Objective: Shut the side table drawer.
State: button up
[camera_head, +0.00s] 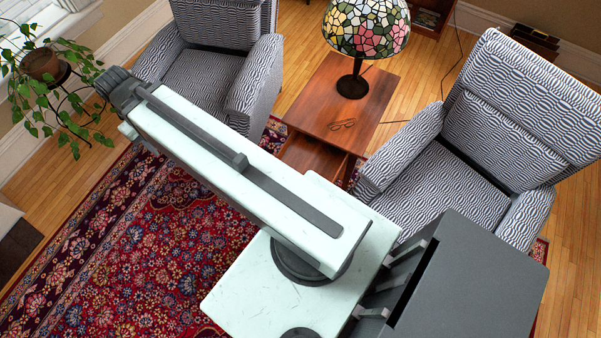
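The wooden side table (375,100) stands between two armchairs at the upper middle. Its drawer (312,157) is pulled out from the front, toward the rug, and I see into its open top. My arm and body hide part of the front of the drawer. My arm reaches across the picture to the upper left, ending in a dark joint left of the table and away from the drawer. I make out no gripper fingers.
A stained-glass lamp (367,28) and eyeglasses (342,124) are on the table. Patterned armchairs stand left (205,85) and right (470,180) of it, close to its sides. A potted plant (40,65) is at the far left. The red rug (150,250) is clear.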

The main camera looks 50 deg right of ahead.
aim_at(295, 153)
jog(key=z, duration=1.4)
